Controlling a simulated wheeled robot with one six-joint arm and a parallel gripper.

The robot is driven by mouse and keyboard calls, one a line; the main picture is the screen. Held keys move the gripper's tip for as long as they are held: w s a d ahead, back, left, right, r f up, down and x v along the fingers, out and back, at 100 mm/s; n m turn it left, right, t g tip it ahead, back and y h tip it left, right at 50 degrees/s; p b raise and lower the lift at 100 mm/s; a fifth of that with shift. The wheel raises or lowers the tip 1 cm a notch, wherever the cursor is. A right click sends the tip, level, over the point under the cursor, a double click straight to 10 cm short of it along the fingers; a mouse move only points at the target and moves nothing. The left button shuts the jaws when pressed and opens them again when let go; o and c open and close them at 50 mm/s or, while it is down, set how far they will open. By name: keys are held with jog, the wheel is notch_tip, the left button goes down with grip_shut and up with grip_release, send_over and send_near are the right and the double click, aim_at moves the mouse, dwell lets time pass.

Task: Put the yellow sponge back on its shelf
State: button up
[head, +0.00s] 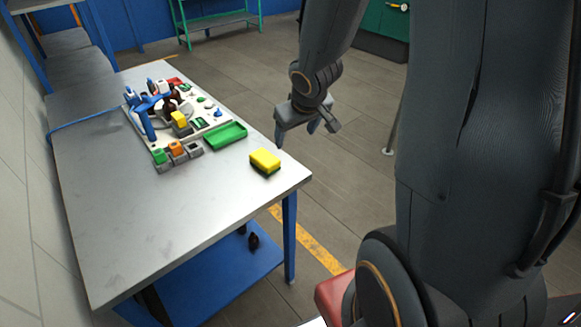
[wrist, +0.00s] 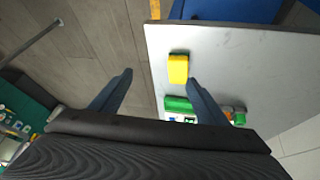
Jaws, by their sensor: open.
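The yellow sponge (head: 265,158) has a dark underside and lies on the metal table (head: 140,220) near its right edge. It also shows in the wrist view (wrist: 178,68), ahead of the fingers and nearer the right one. My gripper (head: 296,134) is open and empty. It hangs beyond the table's right edge, above floor level and apart from the sponge. In the wrist view my two fingers (wrist: 160,82) are spread wide, with floor behind the left one and the table behind the right. A blue lower shelf (head: 220,285) is under the table; I cannot tell which shelf is the sponge's.
A green tray (head: 225,136) lies just behind the sponge. A white board (head: 207,122) holds bottles, a blue device and small coloured items. A dark bottle (head: 254,241) is on the lower shelf. The table's front is clear.

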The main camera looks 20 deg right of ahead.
jog(key=s+a+r+m+g, duration=0.1)
jog(key=s+a+g, duration=0.2)
jog(key=s+a, duration=0.4)
jog(key=s, duration=0.7)
jog(key=shift+a+r+m+g+y, duration=0.15)
jog(key=shift+r+m+g+y, duration=0.15)
jog(key=shift+g+y, duration=0.1)
jog(key=shift+s, duration=0.1)
notch_tip(320, 180, down, 3)
jog(key=b, duration=0.2)
jog(key=shift+b, duration=0.3)
